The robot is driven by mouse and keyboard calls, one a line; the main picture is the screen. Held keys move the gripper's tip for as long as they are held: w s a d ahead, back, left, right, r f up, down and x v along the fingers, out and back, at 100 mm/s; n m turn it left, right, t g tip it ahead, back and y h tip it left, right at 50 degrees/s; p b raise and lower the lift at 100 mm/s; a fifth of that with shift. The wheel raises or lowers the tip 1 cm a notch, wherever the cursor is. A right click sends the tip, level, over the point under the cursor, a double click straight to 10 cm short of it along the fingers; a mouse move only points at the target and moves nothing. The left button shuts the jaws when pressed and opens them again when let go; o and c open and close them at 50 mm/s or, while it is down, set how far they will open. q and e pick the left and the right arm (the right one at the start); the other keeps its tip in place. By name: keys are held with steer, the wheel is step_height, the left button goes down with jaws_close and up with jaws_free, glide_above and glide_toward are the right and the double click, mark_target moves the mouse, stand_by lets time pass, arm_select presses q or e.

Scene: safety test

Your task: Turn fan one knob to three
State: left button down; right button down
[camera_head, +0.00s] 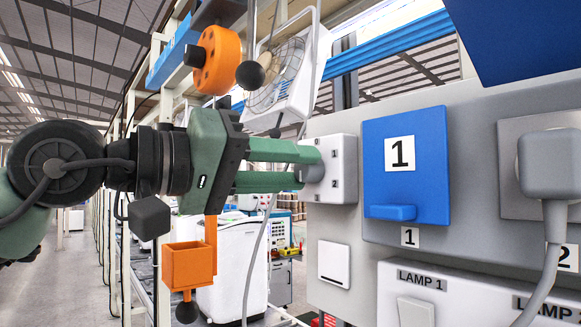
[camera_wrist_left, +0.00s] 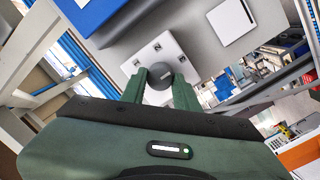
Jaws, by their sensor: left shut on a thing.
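The fan knob (camera_head: 313,173) is a round grey dial on a white switch box (camera_head: 345,160) fixed to the grey panel. Small number marks show on the box face, too small to read surely. My left gripper (camera_head: 307,170), with green fingers, is shut on the knob, one finger above and one below it in the head view. The fan (camera_head: 278,78) in a white frame stands behind, above the gripper. My right gripper is not in view.
A blue cover labelled 1 (camera_head: 418,185) is right of the switch box. A grey plug with a cable (camera_head: 550,165) is at the far right. A lamp switch plate (camera_head: 450,290) is below. An orange holder (camera_head: 188,265) and an orange wheel (camera_head: 217,60) are near my left arm.

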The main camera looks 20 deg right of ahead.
arm_select(q)
steer(key=c, duration=1.1)
jaws_free()
steer(key=shift+o, duration=0.2)
steer(key=b+v, duration=0.3)
steer(key=v, duration=0.4)
steer(key=shift+a, duration=0.4)
steer(key=shift+d, duration=0.1)
